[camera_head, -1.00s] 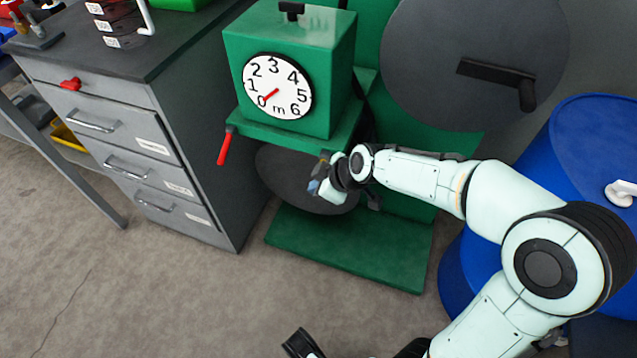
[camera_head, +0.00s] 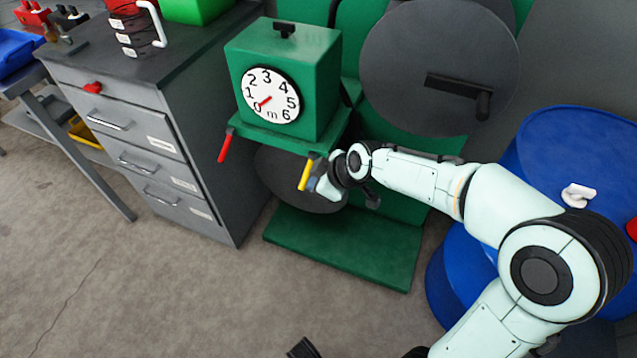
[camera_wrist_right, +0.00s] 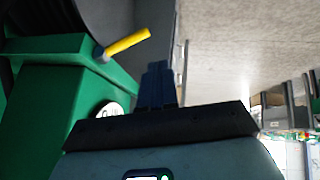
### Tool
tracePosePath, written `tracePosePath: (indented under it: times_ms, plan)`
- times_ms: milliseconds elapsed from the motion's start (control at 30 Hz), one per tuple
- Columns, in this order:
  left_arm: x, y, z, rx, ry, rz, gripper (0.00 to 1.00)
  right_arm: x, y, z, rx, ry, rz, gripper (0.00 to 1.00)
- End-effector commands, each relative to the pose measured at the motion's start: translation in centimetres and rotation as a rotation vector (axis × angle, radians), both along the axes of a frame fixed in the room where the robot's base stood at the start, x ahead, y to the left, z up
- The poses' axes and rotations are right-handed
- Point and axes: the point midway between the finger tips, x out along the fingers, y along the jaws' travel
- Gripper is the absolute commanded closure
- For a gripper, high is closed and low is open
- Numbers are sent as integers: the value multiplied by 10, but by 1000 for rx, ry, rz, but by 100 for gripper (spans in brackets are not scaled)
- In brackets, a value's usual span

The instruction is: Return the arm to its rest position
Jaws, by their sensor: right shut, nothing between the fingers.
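My right arm reaches in from the right in the head view. My right gripper (camera_head: 314,184) is shut and empty, in front of the lower part of the green machine (camera_head: 285,75). A yellow handle (camera_head: 305,174) on the machine is close beside the fingers in the head view. In the right wrist view, the shut fingers (camera_wrist_right: 157,72) are together and the yellow handle (camera_wrist_right: 127,42) stands apart from them, to their upper left.
The machine has a numbered dial (camera_head: 270,95), a red lever (camera_head: 225,146) and a dark reel with a crank (camera_head: 435,65). A grey drawer cabinet (camera_head: 150,150) stands left, a blue barrel (camera_head: 570,150) right. The floor (camera_head: 150,290) in front is open.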

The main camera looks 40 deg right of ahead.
Motion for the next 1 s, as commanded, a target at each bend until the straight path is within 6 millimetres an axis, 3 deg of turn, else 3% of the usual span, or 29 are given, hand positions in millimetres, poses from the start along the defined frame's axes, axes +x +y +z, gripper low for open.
tracePosePath:
  times_ms: [433, 567, 667, 767, 867, 1000]
  plan:
    - [0, 0, 0, 0, -1, 0, 48, 0, 0, 0, 0, 0, 0, 100]
    - [-1, 0, 7, -1, 2, -1, 48, 2, 5, -11, 17, 28, -12, 100]
    - [-5, -2, 23, -5, 13, -5, 48, 4, 17, -37, 60, 94, -51, 100]
    - [-12, -4, 44, -13, 31, -13, 48, -1, 39, -80, 125, 192, -120, 100]
    - [-18, -6, 66, -21, 54, -21, 48, -17, 64, -126, 195, 301, -207, 100]
    - [-26, -10, 93, -32, 86, -32, 48, -58, 104, -183, 285, 453, -333, 100]
